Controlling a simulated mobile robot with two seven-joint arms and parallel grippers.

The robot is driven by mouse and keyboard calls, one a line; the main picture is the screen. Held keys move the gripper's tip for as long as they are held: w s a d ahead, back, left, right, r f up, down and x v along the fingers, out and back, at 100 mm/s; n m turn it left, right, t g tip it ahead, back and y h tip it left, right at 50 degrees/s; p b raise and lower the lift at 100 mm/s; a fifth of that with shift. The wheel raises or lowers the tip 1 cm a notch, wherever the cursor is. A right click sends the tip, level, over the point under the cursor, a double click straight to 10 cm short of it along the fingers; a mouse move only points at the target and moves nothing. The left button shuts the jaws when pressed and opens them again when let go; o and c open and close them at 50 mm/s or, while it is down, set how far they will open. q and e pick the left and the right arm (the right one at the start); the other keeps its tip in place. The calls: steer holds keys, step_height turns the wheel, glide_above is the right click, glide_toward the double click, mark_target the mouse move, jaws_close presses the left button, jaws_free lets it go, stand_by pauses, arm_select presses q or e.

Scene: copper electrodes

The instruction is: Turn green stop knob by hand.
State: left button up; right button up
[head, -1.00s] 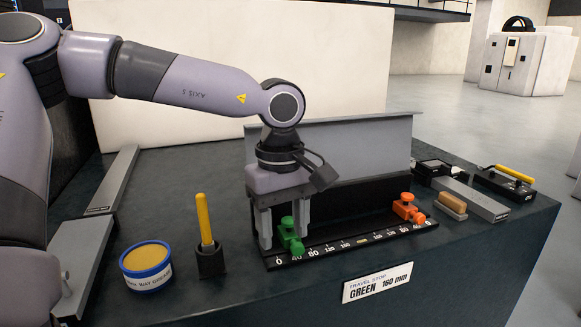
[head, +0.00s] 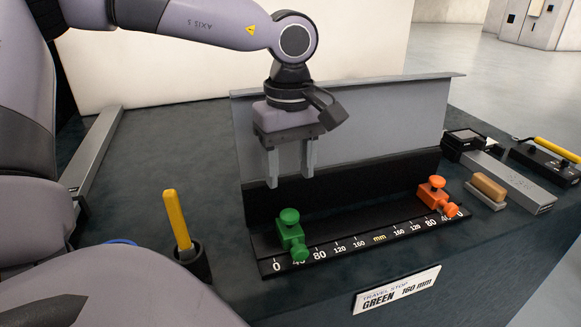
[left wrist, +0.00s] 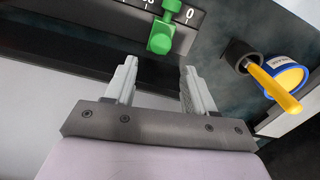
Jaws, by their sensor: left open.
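The green stop (head: 291,232) sits on the black scale rail (head: 350,252) near the left end, around the 40 mark, with a round knob on top and another at its front. It also shows in the left wrist view (left wrist: 162,36), beyond the fingertips. My left gripper (head: 290,178) is open and empty, above and behind the green stop, not touching it. In the left wrist view its two fingers (left wrist: 158,75) stand apart with nothing between them. An orange stop (head: 435,194) sits near the rail's right end. A label (head: 397,289) on the bench front reads "TRAVEL STOP GREEN 160 mm". My right gripper is not in view.
A grey upright plate (head: 350,125) stands behind the rail. A yellow-handled tool in a black holder (head: 193,262) stands left of the rail. A brush (head: 488,189), a grey bar (head: 512,185) and a yellow-handled tool (head: 555,148) lie at the right.

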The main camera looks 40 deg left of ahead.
mark_target(290, 213)
arm_select(q)
step_height(290, 213, down, 8)
steer(key=b, duration=0.5)
steer(key=shift+s+r, duration=0.1)
steer(key=shift+r, duration=0.3)
steer(key=shift+f+b, duration=0.3)
steer(key=shift+f, duration=0.05)
steer(key=c, duration=0.8)
